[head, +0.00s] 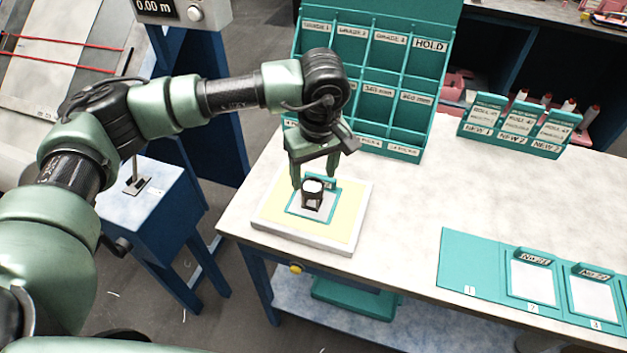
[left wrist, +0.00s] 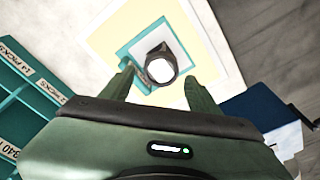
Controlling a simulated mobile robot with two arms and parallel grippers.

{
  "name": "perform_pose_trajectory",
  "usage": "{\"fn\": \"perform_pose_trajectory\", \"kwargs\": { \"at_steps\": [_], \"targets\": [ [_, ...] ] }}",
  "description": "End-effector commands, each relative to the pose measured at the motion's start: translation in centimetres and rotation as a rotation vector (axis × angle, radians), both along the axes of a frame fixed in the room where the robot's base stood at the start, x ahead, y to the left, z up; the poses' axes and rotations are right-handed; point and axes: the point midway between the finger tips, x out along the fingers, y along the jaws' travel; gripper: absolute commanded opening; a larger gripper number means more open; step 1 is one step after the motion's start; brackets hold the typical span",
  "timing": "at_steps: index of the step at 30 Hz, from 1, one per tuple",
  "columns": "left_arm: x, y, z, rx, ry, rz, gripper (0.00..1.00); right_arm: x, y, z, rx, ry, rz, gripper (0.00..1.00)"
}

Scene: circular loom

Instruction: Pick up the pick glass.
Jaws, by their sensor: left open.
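The pick glass (head: 313,192) is a small black stand with a bright white lens on top. It stands upright on a grey and teal square on a pale yellow panel with a white border (head: 347,226). It also shows in the left wrist view (left wrist: 160,66), just beyond the fingertips. My left gripper (head: 313,183) is open and points down over the pick glass; in the left wrist view its two fingers (left wrist: 160,83) stand apart, one toward each side of it. I cannot tell whether the fingers touch it. My right gripper is not in view.
A teal sorting rack (head: 400,110) stands close behind my left gripper. A smaller teal card holder (head: 515,125) stands at the back right. A teal board with numbered places (head: 470,262) lies at the front right. The table middle is clear. A blue stand (head: 165,215) is left of the table.

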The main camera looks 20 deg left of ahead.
Motion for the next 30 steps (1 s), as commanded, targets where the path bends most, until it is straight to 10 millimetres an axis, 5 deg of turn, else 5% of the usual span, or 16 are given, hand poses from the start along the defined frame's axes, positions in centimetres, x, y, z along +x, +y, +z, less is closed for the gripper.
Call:
{"fn": "perform_pose_trajectory", "kwargs": {
  "at_steps": [12, 21, 26, 30],
  "targets": [
    [0.0, 0.4, -5.3, -0.004, 0.003, 0.002, 0.61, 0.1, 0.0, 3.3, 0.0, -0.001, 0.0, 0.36],
    [0.1, 0.4, -6.0, -0.004, 0.0, 0.001, 0.61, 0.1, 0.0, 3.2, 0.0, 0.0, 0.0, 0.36],
    [0.1, 0.4, -5.9, -0.004, 0.0, 0.002, 0.16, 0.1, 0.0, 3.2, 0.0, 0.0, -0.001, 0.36],
    [0.1, 0.3, -5.9, -0.004, 0.0, 0.002, 0.12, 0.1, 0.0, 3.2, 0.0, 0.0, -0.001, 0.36]
  ]
}}
